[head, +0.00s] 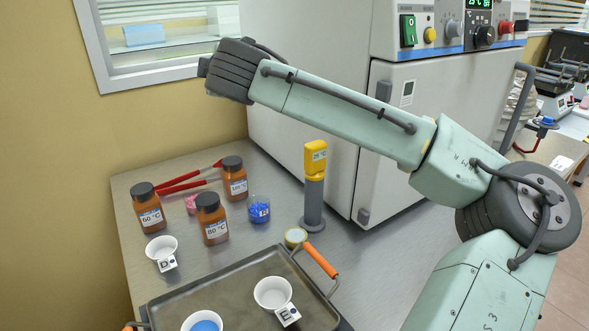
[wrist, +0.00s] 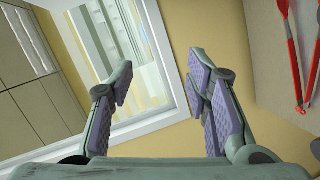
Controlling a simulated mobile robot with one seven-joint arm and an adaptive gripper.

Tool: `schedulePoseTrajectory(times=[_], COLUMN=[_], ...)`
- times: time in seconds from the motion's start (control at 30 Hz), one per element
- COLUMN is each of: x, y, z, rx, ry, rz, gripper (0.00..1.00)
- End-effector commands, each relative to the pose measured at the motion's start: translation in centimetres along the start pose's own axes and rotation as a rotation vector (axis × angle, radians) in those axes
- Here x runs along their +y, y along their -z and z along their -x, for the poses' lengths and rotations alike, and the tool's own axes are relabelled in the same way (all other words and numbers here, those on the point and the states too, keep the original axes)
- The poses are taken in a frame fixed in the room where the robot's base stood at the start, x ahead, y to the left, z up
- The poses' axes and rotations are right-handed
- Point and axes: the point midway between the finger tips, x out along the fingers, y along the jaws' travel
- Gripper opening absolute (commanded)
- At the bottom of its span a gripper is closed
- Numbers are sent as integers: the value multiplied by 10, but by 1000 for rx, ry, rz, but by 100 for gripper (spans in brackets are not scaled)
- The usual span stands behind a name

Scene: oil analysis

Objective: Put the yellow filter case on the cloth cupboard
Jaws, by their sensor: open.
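A small round yellow-rimmed tin (head: 295,238) lies on the metal bench beside the grey stand's foot. It may be the yellow filter case, but I cannot tell for sure.
Several brown bottles (head: 212,220), red tongs (head: 185,181) and a blue-filled beaker (head: 259,209) stand or lie on the bench. A yellow thermometer (head: 316,158) rests on a grey stand. A tray (head: 235,275) holds white bowls in front. A large grey oven (head: 315,110) fills the back.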

Motion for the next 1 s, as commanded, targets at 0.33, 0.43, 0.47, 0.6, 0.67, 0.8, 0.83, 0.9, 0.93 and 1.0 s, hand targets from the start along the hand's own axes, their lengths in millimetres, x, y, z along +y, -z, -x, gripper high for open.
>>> schedulePoseTrajectory(times=[0.33, 0.43, 0.47, 0.6, 0.67, 0.8, 0.83, 0.9, 0.93, 1.0], x=[-167, -183, -186, -195, -201, -220, -223, -230, -232, -236], y=[-111, -120, -122, -128, -132, -144, -147, -151, -152, -154], z=[95, 129, 137, 154, 154, 149, 148, 146, 146, 144], rx=[-406, -406, -403, -391, -390, -391, -393, -392, -392, -391], ry=[959, 1156, 1199, 1302, 1311, 1309, 1309, 1307, 1307, 1306], rz=[304, 389, 407, 454, 457, 456, 456, 456, 456, 456], gripper=[44, 44, 44, 44, 44, 44, 44, 44, 44, 44])
